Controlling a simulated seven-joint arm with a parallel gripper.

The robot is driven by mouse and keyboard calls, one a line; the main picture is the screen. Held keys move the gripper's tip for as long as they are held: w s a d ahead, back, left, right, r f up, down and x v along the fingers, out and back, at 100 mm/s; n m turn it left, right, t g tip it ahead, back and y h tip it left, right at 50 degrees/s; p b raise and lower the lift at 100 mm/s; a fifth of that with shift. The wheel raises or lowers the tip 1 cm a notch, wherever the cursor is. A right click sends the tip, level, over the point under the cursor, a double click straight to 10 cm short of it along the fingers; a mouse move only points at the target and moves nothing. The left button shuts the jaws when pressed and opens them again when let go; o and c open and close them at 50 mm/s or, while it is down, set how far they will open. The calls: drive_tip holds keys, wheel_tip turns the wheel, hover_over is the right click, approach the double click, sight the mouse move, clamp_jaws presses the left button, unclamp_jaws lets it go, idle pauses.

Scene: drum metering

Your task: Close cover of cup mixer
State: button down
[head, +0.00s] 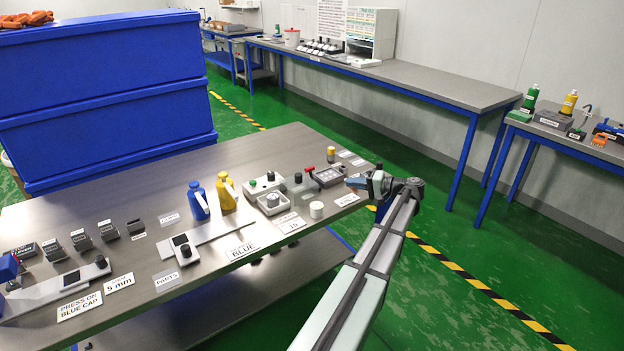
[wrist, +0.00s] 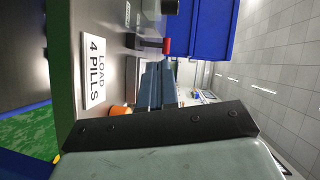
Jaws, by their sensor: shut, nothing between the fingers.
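Small devices stand at the right end of the grey table in the head view. One pale device (head: 263,187) has a green button and a black knob. A pale unit with a round dial (head: 273,201) stands in front of it. A greyish, partly see-through piece (head: 299,190) lies to their right. A dark-topped device (head: 329,176) with a red knob (head: 309,169) is closest to my gripper. I cannot tell which is the cup mixer or how its cover stands. My gripper (head: 352,183) is shut and empty, right of that device; its blue-grey fingers show in the wrist view (wrist: 155,88).
A white cup (head: 316,209) and yellow and blue bottles (head: 226,192) (head: 198,200) stand on the table. A "LOAD 4 PILLS" label (wrist: 93,70) lies near its edge in the wrist view. Blue crates (head: 105,95) rise behind. The table's back middle is clear.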

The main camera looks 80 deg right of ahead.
sight(304, 186)
drive_tip(key=shift+w+d+f+m+t, duration=0.25)
drive_tip(key=shift+w+d+m+t, duration=0.1)
drive_tip(key=shift+w+m+t, duration=0.15)
drive_tip(key=shift+w+d+f+m+t, duration=0.2)
drive_tip(key=shift+w+d+m+t, duration=0.2)
drive_tip(key=shift+w+t, duration=0.1)
drive_tip(key=x, duration=1)
drive_tip(key=shift+w, duration=0.1)
drive_tip(key=shift+w+a, duration=0.8)
drive_tip(key=shift+w, duration=0.05)
drive_tip(key=shift+w+a, duration=0.3)
drive_tip(key=shift+w, duration=0.35)
drive_tip(key=w+a, duration=0.2)
drive_tip(key=a, duration=0.1)
drive_tip(key=shift+w, duration=0.4)
drive_tip(key=shift+d, duration=0.15)
drive_tip(key=shift+s, duration=0.1)
